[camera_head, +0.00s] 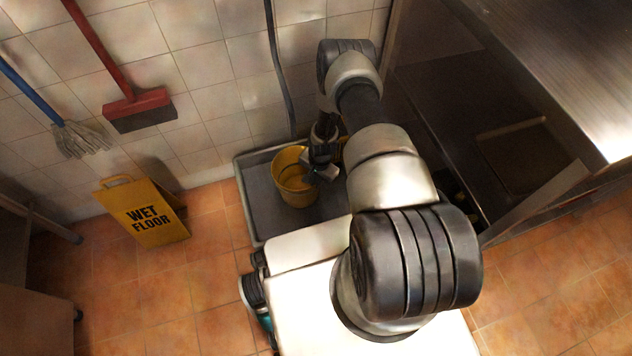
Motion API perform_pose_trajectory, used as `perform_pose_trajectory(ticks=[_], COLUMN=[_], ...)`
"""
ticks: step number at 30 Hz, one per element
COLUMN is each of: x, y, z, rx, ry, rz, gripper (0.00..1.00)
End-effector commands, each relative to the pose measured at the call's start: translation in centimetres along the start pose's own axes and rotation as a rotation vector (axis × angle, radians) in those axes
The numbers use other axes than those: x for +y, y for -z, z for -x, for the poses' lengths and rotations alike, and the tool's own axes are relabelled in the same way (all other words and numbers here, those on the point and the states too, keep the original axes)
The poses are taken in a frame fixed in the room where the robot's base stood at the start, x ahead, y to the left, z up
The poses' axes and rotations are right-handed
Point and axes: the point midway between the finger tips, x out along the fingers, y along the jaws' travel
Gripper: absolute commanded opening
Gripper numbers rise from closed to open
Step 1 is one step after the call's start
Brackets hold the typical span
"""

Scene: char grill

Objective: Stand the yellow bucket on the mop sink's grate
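The yellow bucket (293,190) is within the outline of the grey mop sink (240,190), towards its back. It looks roughly upright with its open top facing up. I cannot tell whether its base touches the sink's dark floor, and no separate grate can be made out. My gripper (322,172) is at the bucket's right rim, with its fingers overlapping the rim in the picture. The fingers are small and dark, so I cannot tell whether they are shut on the rim. My arm hides the right part of the sink.
A yellow wet floor sign (145,212) stands left of the sink. A red broom (137,105) and a blue-handled mop (80,137) are at the tiled wall. A dark hose or pipe (278,65) runs down behind the sink. A steel counter (570,60) with shelves is at right.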

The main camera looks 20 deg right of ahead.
Motion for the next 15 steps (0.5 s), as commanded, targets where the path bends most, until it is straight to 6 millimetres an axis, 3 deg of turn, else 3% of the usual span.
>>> perform_pose_trajectory(ticks=[1, 5, 15], x=[0.0, 0.05, -0.03], y=[-0.01, -0.03, 0.02], z=[-0.18, -0.17, 0.17], rx=[0.0, -0.001, 0.0], ry=[0.0, -0.001, 0.0], rz=[0.0, 0.0, 0.001], gripper=[0.0, 0.22, 0.22])
